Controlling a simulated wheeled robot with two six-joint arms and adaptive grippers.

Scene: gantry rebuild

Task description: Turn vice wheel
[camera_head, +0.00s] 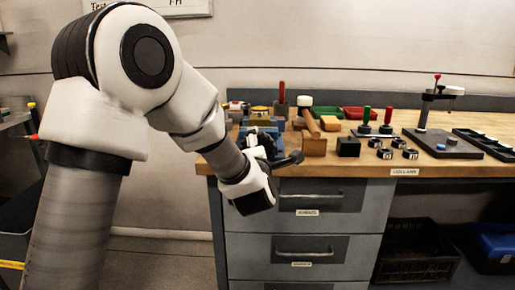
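A blue vice (263,125) stands at the left front corner of the wooden workbench. Its wheel cannot be made out; the front of the vice is largely behind my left wrist and gripper. My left gripper (268,150) is at the front of the vice, close to the bench edge. Its dark fingers blend with dark parts there, so I cannot tell whether they touch the wheel or how far apart they are. A dark bar sticks out to the right beside it; whether it is a finger or part of the vice is unclear. My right gripper is not in view.
The workbench (350,165) has grey drawers below. Floor left of the drawers is clear.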

